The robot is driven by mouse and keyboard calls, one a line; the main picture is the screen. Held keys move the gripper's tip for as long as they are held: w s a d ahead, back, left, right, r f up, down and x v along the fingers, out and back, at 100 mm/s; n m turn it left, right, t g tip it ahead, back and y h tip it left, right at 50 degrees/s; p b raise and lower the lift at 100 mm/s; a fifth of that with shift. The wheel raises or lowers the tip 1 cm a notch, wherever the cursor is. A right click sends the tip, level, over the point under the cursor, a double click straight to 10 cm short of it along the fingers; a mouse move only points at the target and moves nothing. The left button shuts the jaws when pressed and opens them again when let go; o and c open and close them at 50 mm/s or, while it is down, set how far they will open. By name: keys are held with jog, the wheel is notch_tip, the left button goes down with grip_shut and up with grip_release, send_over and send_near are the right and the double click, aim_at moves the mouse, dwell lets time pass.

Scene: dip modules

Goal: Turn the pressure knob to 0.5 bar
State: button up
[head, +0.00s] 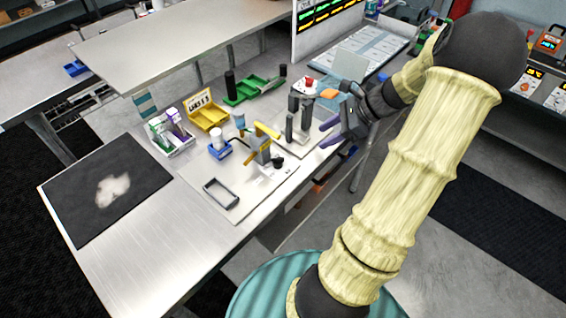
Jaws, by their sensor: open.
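My gripper is apart from the dark round part. I cannot read any scale or pressure value; the details are too small.
The metal bench (150,252) carries a yellow bin (208,115), a green tray (250,90), a blue holder (220,149) with a white container, a grey rectangular frame (221,193) and a black mat (75,205). The bench's front left is clear.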

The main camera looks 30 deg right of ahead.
aim_at(283, 159)
jog(key=shift+d, duration=0.15)
jog(key=p+x, duration=0.1)
jog(key=x, duration=1.6)
jog(key=shift+f, duration=0.2)
jog(key=c, duration=1)
jog(key=shift+w+r+n+g+p, duration=0.1)
jog(key=shift+r+n+g+p, duration=0.25)
jog(key=shift+p, duration=0.4)
jog(key=shift+f+n, duration=0.3)
jog(key=shift+n, duration=0.05)
jog(key=o, duration=1)
